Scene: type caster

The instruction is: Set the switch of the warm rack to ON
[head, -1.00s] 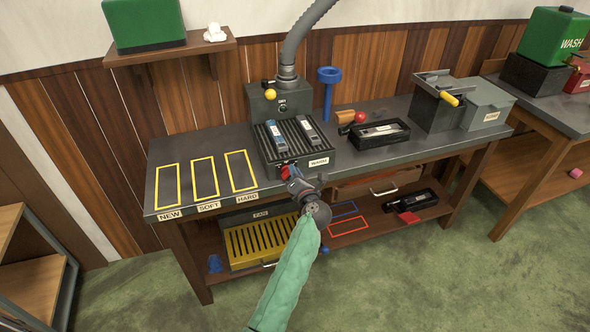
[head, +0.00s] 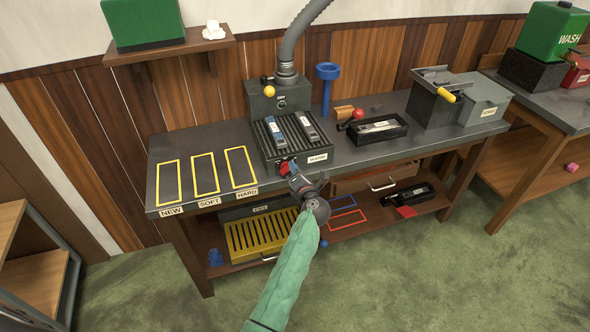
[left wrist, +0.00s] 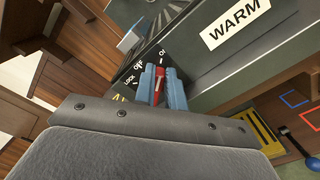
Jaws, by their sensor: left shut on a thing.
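The warm rack (head: 265,143) is a dark ribbed box on the bench with a WARM label on its front; the label also shows large in the left wrist view (left wrist: 236,22). Its red switch (left wrist: 157,88) sits on a dark plate marked LOCK, OFF and ON. My left gripper (head: 288,170) is at the rack's front left corner. In the left wrist view its blue fingers (left wrist: 160,88) are shut on the red switch, one on each side. The switch points up towards the OFF and ON marks; its exact setting is hard to tell. My right gripper is not in view.
Two grey-blue cartridges lie on the rack. A grey box with a hose (head: 280,97) stands behind it. A black tray (head: 378,131) and a blue stand (head: 327,90) are to the right. A yellow slotted tray (head: 258,238) is on the lower shelf. Three yellow outlines mark the bench's left.

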